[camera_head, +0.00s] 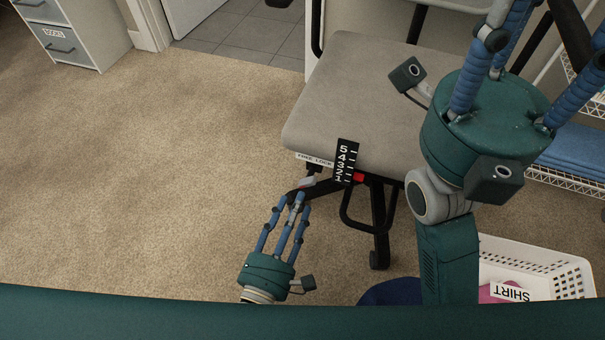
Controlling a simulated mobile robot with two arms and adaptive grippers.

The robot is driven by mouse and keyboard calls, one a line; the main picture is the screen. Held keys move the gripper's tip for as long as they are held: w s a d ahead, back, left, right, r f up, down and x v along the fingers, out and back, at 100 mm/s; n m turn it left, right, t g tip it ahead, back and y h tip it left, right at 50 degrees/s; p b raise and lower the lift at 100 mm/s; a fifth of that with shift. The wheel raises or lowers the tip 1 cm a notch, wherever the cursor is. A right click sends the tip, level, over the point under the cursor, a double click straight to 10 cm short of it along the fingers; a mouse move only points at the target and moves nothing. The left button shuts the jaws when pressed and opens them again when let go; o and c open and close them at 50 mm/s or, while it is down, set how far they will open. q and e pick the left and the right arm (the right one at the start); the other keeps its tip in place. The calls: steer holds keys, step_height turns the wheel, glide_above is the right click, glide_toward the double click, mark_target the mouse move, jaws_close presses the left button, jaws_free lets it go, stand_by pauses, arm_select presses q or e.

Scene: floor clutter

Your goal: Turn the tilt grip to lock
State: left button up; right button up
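An office chair with a grey seat (360,95) stands in the middle. A pale grey lever (307,183), which looks like the tilt grip, sticks out under the seat's front left edge. A white label (314,159) above it ends in "LOCK". A black scale (345,162) numbered 1 to 5 has a red marker (359,177) near its low end. My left gripper (293,207) has its blue fingers apart and empty, with the tips just below the lever; contact cannot be told. My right gripper (525,50) is at upper right, fingers spread, tips out of view.
A white basket (535,268) labelled "SHIRT" stands at lower right. A wire rack (580,185) with blue folded cloth (580,155) is at the right edge. A drawer cabinet (75,35) is at upper left. The carpet (150,170) on the left is clear.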

mark_target(304, 185)
arm_select(q)
steer(key=b+x, duration=0.1)
steer(key=x, duration=0.7)
steer(key=shift+w+f, duration=0.1)
steer(key=shift+w, duration=0.05)
jaws_close()
